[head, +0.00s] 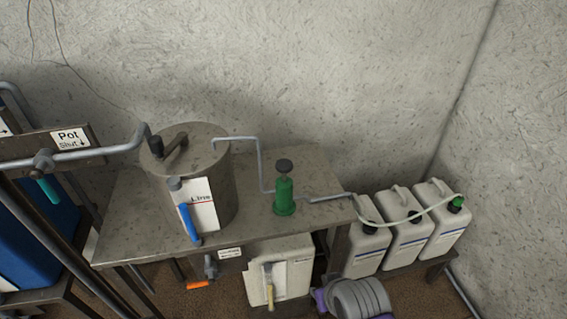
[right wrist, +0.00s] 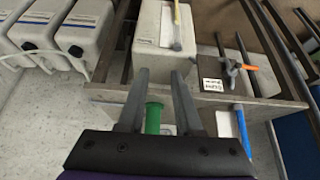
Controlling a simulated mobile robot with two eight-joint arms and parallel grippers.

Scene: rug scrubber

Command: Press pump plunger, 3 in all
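The green hand pump (head: 284,197) stands upright on the metal table (head: 125,215), right of the large steel pot (head: 225,190). Its dark round plunger knob (head: 284,166) is up, with a short shaft showing above the green body. In the right wrist view, part of the green pump body (right wrist: 153,118) shows between the fingers of my right gripper (right wrist: 162,78). That gripper is open and empty, and the plunger is hidden there. The right gripper's fingers do not show in the head view. My left gripper is in neither view.
A thin pipe (head: 262,165) runs from the pot down beside the pump. Several white jugs (head: 405,235) stand right of the table with a pale hose (head: 410,215). A white container (head: 290,270) sits beneath the table. Orange (head: 197,284) and blue handles (head: 188,223) stick out in front.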

